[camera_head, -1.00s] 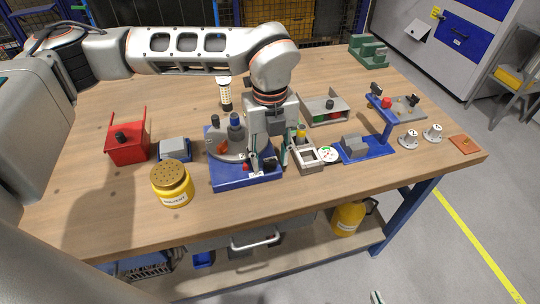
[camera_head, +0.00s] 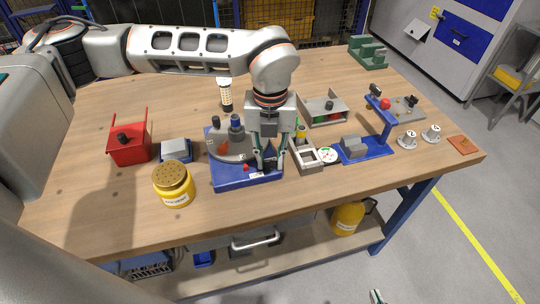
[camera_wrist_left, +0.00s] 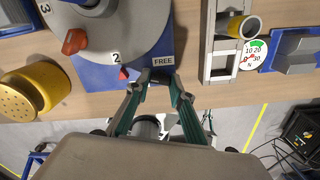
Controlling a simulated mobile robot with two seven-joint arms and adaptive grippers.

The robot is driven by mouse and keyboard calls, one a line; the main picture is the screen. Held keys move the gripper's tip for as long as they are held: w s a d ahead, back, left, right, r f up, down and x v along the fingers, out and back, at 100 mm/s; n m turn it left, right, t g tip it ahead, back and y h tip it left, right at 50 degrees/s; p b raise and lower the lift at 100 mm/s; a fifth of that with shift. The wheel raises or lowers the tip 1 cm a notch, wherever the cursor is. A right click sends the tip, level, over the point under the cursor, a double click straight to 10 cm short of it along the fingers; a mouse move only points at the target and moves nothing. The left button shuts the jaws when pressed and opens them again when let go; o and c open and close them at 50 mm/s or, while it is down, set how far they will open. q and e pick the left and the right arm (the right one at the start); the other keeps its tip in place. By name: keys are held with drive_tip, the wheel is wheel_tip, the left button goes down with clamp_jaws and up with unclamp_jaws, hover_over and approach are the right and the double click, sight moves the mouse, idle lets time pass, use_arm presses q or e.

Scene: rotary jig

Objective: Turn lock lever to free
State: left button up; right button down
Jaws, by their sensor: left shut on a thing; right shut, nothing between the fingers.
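The rotary jig is a blue base (camera_head: 228,180) with a grey round dial (camera_head: 229,147) on it. In the left wrist view, a red pointer (camera_wrist_left: 124,73) sits by the number 2 on the dial. A white FREE label (camera_wrist_left: 163,61) is on the base's front corner. My left gripper (camera_head: 267,166) points down over that corner, shut on the dark lock lever (camera_wrist_left: 158,78) beside the label. The fingers hide most of the lever, so its exact angle is unclear. My right gripper (camera_head: 377,297) shows only its tip at the bottom edge, shut and empty, away from the table.
A yellow solvent jar (camera_head: 174,187), a grey-blue block (camera_head: 176,151) and a red bin (camera_head: 129,148) stand left. A grey fixture (camera_head: 305,156), a round gauge (camera_head: 328,155) and a blue stand (camera_head: 365,151) are close on the right. Bare wood lies in front.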

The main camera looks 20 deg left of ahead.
use_arm(q)
drive_tip(key=m, duration=0.3)
drive_tip(key=shift+r+m+p, duration=0.15)
drive_tip(key=shift+m+p, duration=0.15)
drive_tip(key=shift+m, duration=0.1)
drive_tip(key=m, duration=0.3)
drive_tip(key=shift+m, duration=0.3)
drive_tip(key=m+p, duration=0.1)
drive_tip(key=m, duration=0.2)
drive_tip(key=shift+m, duration=1.9)
use_arm(e)
drive_tip(key=shift+w+r, duration=0.2)
drive_tip(key=shift+r, duration=1.05)
drive_tip(key=shift+w+r, duration=0.1)
drive_tip(key=shift+r, duration=0.05)
use_arm(q)
drive_tip(key=o, duration=1.1)
